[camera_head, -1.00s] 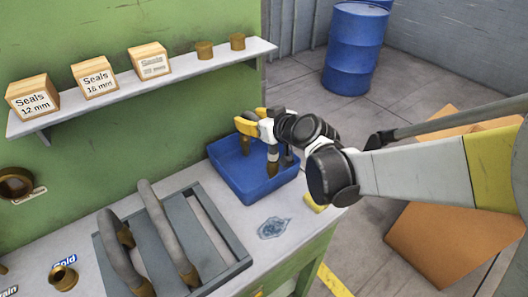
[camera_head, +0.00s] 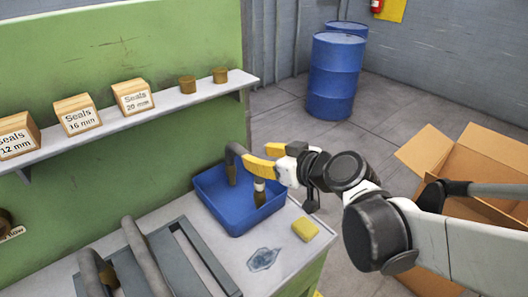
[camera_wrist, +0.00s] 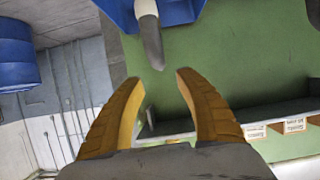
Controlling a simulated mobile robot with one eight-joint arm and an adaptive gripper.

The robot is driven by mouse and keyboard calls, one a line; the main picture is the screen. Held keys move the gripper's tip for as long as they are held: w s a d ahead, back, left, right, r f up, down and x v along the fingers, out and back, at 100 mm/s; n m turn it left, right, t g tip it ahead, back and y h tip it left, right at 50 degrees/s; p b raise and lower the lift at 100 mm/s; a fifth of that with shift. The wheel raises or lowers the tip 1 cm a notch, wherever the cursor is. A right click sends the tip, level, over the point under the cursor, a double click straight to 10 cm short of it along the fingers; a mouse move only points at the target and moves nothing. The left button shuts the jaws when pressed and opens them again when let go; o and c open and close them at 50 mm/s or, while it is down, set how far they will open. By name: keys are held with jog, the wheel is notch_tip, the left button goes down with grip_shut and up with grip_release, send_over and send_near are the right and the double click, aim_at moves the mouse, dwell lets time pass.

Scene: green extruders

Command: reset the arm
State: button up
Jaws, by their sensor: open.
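My gripper (camera_head: 257,157) has yellow fingers and is open at the upper side of the blue bin (camera_head: 212,207). In the wrist view its two fingers (camera_wrist: 157,80) stand apart with nothing between them. A grey bent hose (camera_head: 236,153) with brown ends and a white band stands in the bin, close to the fingers. In the wrist view the hose (camera_wrist: 151,42) lies just beyond the fingertips, and the bin (camera_wrist: 178,12) is at the top edge. Part of the hose is hidden behind the fingers in the head view.
A grey tray (camera_head: 216,270) with hoses is on the bench left of the bin. A yellow sponge (camera_head: 305,229) lies right of it. A shelf (camera_head: 170,107) with seal boxes runs above. An open carton (camera_head: 470,160) and blue drums (camera_head: 333,75) stand on the floor.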

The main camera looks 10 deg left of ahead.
jog(key=shift+d, duration=0.15)
jog(key=s+d+f+m+h, duration=0.2)
jog(key=s+d, duration=0.3)
jog(key=d, duration=0.4)
jog(key=s+d+f+m+g+h, duration=0.1)
jog(key=s+d+m+h, duration=0.3)
jog(key=d, duration=0.6)
jog(key=s+d+f+m+g+h, duration=0.1)
jog(key=s+d+f+m+h, duration=0.2)
jog(key=s+d, duration=0.3)
jog(key=d+h, duration=0.1)
jog(key=d, duration=0.2)
jog(key=shift+s+d+m, duration=0.15)
jog(key=shift+d+m, duration=0.2)
jog(key=shift+m, duration=0.05)
jog(key=shift+a, duration=0.15)
